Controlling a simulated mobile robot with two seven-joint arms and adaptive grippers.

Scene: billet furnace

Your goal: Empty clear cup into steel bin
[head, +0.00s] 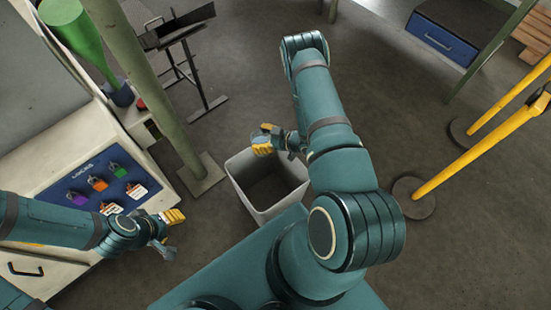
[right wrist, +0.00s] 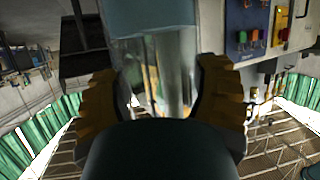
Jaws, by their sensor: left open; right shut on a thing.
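The steel bin (head: 245,168) is a light grey, open-topped square bin on the floor at the middle of the head view; its inside looks dark. My right gripper (head: 266,139) is above the far side of the bin's opening. In the right wrist view its yellow fingers (right wrist: 160,100) are shut on the clear cup (right wrist: 155,60), a see-through vessel. The cup's tilt and contents cannot be told, and it is barely made out in the head view. My left gripper (head: 171,232) is open and empty, left of the bin and near the panel.
A blue panel (head: 100,188) with coloured switches is on the cabinet at left. A green post (head: 165,100) stands between it and the bin. A dark metal stand (head: 190,70) is behind. Yellow posts (head: 450,160) stand at right. Floor between is clear.

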